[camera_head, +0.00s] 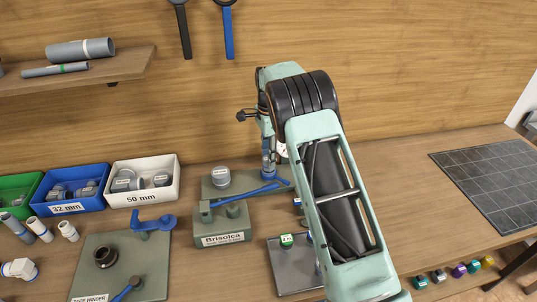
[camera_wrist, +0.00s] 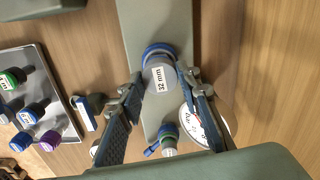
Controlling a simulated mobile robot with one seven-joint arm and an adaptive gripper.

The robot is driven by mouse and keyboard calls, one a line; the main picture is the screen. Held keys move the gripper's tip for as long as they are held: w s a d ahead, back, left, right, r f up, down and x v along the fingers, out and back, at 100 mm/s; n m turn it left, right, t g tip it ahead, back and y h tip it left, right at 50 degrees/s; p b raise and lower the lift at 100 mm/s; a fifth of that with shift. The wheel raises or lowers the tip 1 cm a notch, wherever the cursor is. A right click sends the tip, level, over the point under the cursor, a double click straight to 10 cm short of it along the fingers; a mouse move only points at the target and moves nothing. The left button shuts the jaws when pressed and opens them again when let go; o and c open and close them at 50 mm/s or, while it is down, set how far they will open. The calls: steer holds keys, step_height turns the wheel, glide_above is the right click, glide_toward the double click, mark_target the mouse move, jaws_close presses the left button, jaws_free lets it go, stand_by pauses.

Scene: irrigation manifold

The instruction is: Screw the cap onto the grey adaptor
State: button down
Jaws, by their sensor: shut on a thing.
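In the wrist view my gripper (camera_wrist: 161,78) is shut on a grey round piece (camera_wrist: 160,79) marked "32 mm", with a blue band at its far side. The piece is over a grey-green plate (camera_wrist: 140,25). I cannot tell whether this piece is the cap or the adaptor, or whether anything is joined beneath it. Another grey round fitting (camera_head: 221,177) stands on the grey-green base of the bench fixture (camera_head: 215,190).
A round gauge (camera_wrist: 207,127) sits close beside the right finger. A tray (camera_wrist: 68,90) with several coloured-topped pieces lies to the left.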

steer(key=shift+d, duration=0.1)
steer(key=c, duration=1.4)
jaws_free()
steer(key=shift+o, duration=0.4)
steer(key=shift+o, duration=1.1)
steer(key=shift+r, duration=0.1)
steer(key=shift+r+p, duration=1.3)
steer(key=shift+r, duration=1.65)
